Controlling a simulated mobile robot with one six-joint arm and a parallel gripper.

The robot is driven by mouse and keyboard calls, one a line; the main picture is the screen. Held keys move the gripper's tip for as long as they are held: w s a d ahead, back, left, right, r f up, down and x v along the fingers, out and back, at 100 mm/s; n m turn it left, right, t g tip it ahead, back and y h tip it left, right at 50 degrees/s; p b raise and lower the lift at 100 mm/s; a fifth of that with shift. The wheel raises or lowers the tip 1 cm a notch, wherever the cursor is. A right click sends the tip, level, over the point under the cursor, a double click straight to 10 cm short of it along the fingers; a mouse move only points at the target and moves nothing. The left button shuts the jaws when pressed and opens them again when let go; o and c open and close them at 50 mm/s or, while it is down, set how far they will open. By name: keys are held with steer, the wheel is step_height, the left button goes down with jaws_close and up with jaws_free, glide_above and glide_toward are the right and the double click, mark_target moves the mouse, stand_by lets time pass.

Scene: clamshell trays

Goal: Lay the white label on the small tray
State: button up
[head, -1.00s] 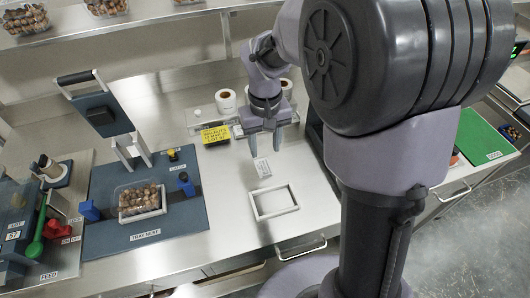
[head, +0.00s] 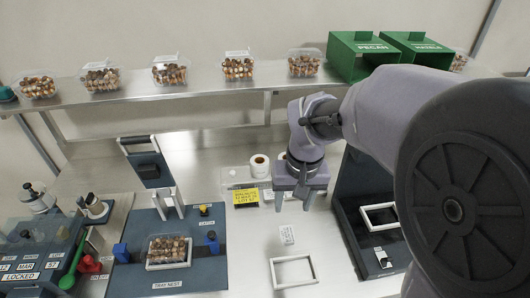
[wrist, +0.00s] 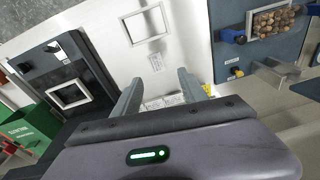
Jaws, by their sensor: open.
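The white label (head: 287,234) lies flat on the steel counter; it also shows beyond my fingertips in the wrist view (wrist: 156,62). The small clear tray (head: 168,252), filled with nuts, sits in the blue tray nest (head: 206,276) at the left; the wrist view shows it at the upper right (wrist: 270,22). My gripper (head: 294,202) is open and empty above the counter, behind the label in the head view and apart from it. Its two fingers also show in the wrist view (wrist: 158,80).
An empty white frame (head: 292,286) lies on the counter in front of the label. A yellow sign (head: 246,197) and a label roll (head: 260,165) stand behind. A dark station (head: 362,236) is at the right. Filled trays and green bins (head: 368,56) line the shelf.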

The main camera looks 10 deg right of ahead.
step_height(320, 180, down, 4)
steer(key=w+n+g, duration=0.1)
steer(key=w, duration=0.2)
steer(key=b, duration=0.4)
glide_above(290, 243)
steer(key=f, duration=1.2)
steer(key=shift+w+a, duration=0.1)
steer(key=shift+a, duration=0.25)
steer(key=f+b, duration=0.1)
steer(key=f, duration=0.3)
steer(key=f+b, duration=0.1)
steer(key=shift+d+f+b, duration=0.35)
steer(key=shift+f, duration=0.05)
steer(key=shift+r, duration=0.15)
jaws_close()
